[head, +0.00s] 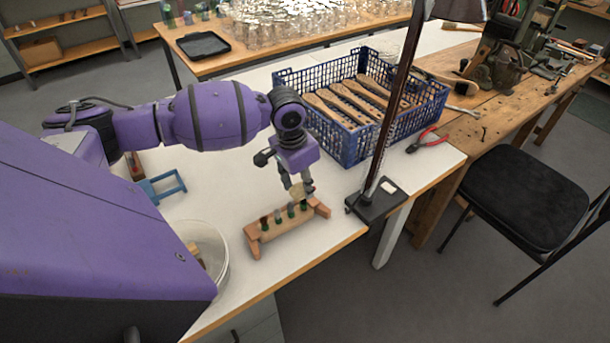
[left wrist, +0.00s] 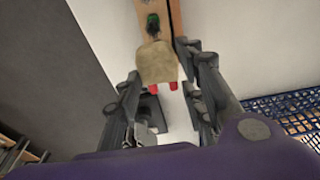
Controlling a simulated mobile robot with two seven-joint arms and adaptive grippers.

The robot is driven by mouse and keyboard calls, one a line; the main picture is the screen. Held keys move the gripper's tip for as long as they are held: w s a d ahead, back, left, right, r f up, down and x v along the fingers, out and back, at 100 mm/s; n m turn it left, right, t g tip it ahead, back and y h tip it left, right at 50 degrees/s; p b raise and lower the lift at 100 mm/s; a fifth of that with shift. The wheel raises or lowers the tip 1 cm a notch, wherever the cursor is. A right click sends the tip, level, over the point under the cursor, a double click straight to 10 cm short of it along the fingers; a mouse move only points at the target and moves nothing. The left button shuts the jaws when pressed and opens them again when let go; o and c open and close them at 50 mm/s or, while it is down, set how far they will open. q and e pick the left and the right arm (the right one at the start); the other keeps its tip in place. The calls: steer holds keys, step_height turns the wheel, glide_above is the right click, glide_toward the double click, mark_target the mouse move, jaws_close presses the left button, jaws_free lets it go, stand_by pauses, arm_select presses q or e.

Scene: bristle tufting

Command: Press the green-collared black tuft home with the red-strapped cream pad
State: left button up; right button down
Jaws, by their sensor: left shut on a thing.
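My left gripper (head: 297,187) is shut on the cream pad (head: 301,192), which sits over the far right end of the wooden block (head: 285,226). In the left wrist view the pad (left wrist: 157,62) lies between the fingers of my gripper (left wrist: 160,82), with red strap ends (left wrist: 158,88) beside it. Several dark tufts stand upright in a row in the block. A green-collared black tuft (left wrist: 153,24) shows just beyond the pad in the left wrist view. Whether the pad touches a tuft I cannot tell. My right gripper is not in view.
A blue crate (head: 352,142) of wooden brush handles stands behind the block. A lamp base (head: 378,202) with a dark pole stands close to its right. Red-handled pliers (head: 424,138) lie farther right.

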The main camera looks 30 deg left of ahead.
arm_select(q)
steer(key=shift+f, duration=0.6)
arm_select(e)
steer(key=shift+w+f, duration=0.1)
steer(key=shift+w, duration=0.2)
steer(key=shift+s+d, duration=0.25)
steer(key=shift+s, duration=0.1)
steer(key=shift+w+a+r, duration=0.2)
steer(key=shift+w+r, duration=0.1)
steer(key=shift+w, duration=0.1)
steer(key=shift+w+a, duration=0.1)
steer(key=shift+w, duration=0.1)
arm_select(q)
steer(key=shift+f, duration=0.35)
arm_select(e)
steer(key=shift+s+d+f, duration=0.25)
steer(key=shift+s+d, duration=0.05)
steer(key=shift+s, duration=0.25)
arm_select(q)
steer(key=shift+f, duration=0.25)
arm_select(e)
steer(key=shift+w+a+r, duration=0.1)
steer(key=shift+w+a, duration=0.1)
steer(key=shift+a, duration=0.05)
